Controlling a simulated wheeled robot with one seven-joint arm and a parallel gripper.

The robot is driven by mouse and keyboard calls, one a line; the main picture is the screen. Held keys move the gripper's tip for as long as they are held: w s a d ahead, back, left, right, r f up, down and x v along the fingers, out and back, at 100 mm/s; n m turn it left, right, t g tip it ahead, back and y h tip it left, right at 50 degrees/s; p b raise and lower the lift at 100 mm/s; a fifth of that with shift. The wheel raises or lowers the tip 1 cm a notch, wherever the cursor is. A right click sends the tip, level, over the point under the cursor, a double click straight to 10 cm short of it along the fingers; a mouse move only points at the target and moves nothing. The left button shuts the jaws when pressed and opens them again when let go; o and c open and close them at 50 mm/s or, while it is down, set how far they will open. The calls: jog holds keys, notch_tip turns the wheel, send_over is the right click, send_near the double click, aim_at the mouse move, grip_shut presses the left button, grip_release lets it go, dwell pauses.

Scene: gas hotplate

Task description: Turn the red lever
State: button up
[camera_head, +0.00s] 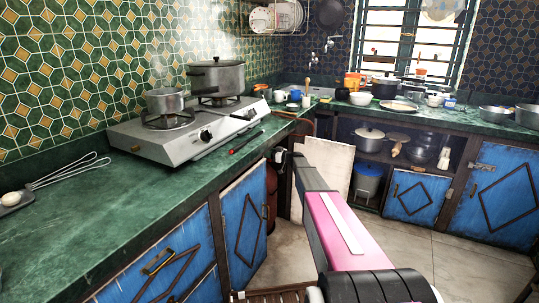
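I cannot make out a red lever for certain. A dark red rounded object (271,192), perhaps a gas cylinder, shows partly in the dark opening under the counter, its top in shadow. A thin red-and-black stick-like thing (246,142) lies on the counter in front of the gas hotplate (188,142). My gripper (281,157) is small and dark at the far end of my pink and grey arm. It is at the counter's front edge, by the opening and above the red object. Its fingers are too small to tell whether they are open.
A small pot (165,101) and a larger lidded pot (217,78) stand on the hotplate. A whisk (70,173) lies on the green counter (110,226). A pale board (323,172) leans beside my arm. Blue cabinet doors (243,222) line the front. The tiled floor at right is clear.

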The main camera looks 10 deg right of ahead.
grip_shut()
jog(key=shift+m, duration=0.3)
jog(key=w+f+m, duration=0.1)
jog(key=m, duration=0.4)
jog(key=d+f+m, duration=0.1)
jog(key=m, duration=0.5)
jog(key=w+d+f+m, duration=0.1)
jog(key=m, duration=0.5)
jog(key=shift+w+f, duration=0.2)
jog(key=shift+w, duration=0.15)
jog(key=shift+m, duration=0.3)
grip_release()
